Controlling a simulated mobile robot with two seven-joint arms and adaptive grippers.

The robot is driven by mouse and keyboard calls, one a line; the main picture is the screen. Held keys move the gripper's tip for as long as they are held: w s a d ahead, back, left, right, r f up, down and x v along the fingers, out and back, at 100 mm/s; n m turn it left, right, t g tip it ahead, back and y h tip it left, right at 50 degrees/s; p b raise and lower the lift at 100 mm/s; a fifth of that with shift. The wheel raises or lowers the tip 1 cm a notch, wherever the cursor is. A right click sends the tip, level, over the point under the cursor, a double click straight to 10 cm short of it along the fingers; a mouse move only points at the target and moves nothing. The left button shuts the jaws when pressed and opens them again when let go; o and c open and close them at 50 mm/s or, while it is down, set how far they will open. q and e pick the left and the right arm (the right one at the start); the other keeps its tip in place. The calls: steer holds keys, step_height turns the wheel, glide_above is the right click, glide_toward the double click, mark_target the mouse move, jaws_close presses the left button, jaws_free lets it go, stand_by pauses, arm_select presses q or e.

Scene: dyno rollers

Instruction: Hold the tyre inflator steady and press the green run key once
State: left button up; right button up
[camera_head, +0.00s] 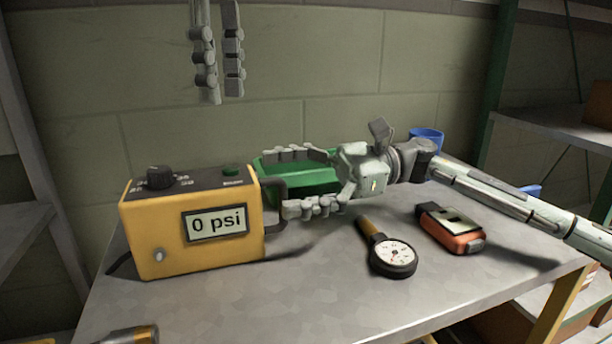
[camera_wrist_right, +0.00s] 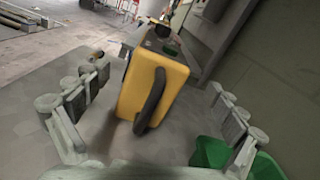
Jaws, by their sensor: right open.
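The tyre inflator (camera_head: 165,235) is a yellow box standing upright on the bench, its display (camera_head: 216,224) reading 0 psi. The green run key (camera_head: 231,171) is on its dark top, right of a black knob (camera_head: 160,176). A dark handle (camera_head: 277,187) is on its right side. My right gripper (camera_head: 277,180) is open at that handle, one finger behind and one in front. In the right wrist view the inflator (camera_wrist_right: 160,72) and handle (camera_wrist_right: 151,103) lie between the spread fingers. My left gripper (camera_head: 222,98) hangs fingers-down above and behind the inflator, apart from it.
A green bin (camera_head: 325,180) stands behind my right gripper. A dial gauge (camera_head: 392,256) and an orange-black device (camera_head: 452,228) lie to the right. A blue container (camera_head: 428,136) is at the back. A dark cylinder (camera_head: 130,335) is at the front left. The bench's front middle is clear.

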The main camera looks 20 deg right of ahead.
steer(key=shift+a, duration=0.8)
steer(key=shift+c, duration=0.5)
arm_select(q)
steer(key=shift+c, duration=0.2)
arm_select(e)
steer(key=c, duration=1.9)
arm_select(q)
jaws_close()
arm_select(e)
steer(key=shift+o, duration=0.2)
